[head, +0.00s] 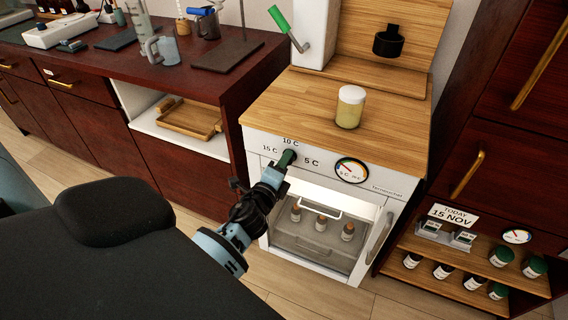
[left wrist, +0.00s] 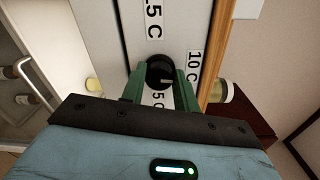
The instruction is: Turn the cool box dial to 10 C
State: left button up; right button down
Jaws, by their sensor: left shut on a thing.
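The cool box (head: 360,200) has a white front with a dial near its upper left, ringed by the labels 15 C, 10 C and 5 C. My left gripper (head: 287,160) is at this dial and hides most of it in the head view. In the left wrist view the black dial (left wrist: 159,70) sits between the green fingers of my left gripper (left wrist: 162,88), which is shut on it. The dial's white mark points roughly toward the 10 C label (left wrist: 195,66), slightly to its 5 C side. My right gripper is not in view.
A round gauge (head: 351,170) is right of the dial. A lidded jar (head: 350,106) stands on the wooden top. Below, a glass door (head: 320,247) shows several bottles inside. A dark red bench (head: 110,75) stands left, and a shelf of bottles (head: 475,284) right.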

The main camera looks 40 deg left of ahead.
pick_arm(q)
jog(key=shift+n, duration=0.6)
jog(key=o, duration=1)
jog(key=shift+c, duration=0.2)
jog(key=v, duration=0.7)
jog(key=shift+s+b, duration=0.3)
jog(key=shift+s, duration=0.1)
jog(key=shift+d, duration=0.1)
